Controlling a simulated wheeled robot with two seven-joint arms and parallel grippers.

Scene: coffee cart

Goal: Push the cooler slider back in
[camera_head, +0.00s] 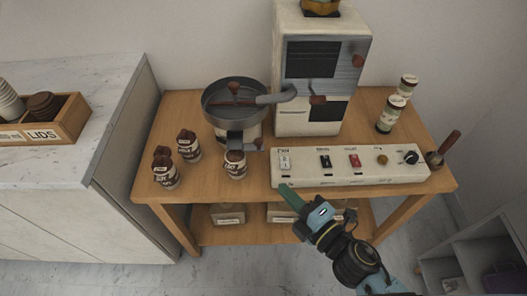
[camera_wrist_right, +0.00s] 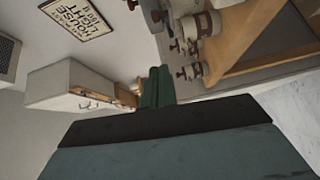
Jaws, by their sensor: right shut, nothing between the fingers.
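The cooler (camera_head: 207,104) is a round grey pan at the middle left of the wooden table in the head view. A grey chute sits at its front, with a small dark red knob (camera_head: 259,143) at the chute's right side. This knob seems to belong to the slider; how far the slider is out I cannot tell. My right gripper (camera_head: 286,190) has green fingers that are shut and empty. It is in front of the control panel's left end, right of and nearer than the cooler. The fingers (camera_wrist_right: 157,88) also show in the right wrist view. My left gripper is not in view.
A lidded cup (camera_head: 235,165) stands below the chute, with several more to the left. The white control panel (camera_head: 350,178) lies along the table's front right. The roaster (camera_head: 316,117) stands behind it. Canisters (camera_head: 391,115) stand at right.

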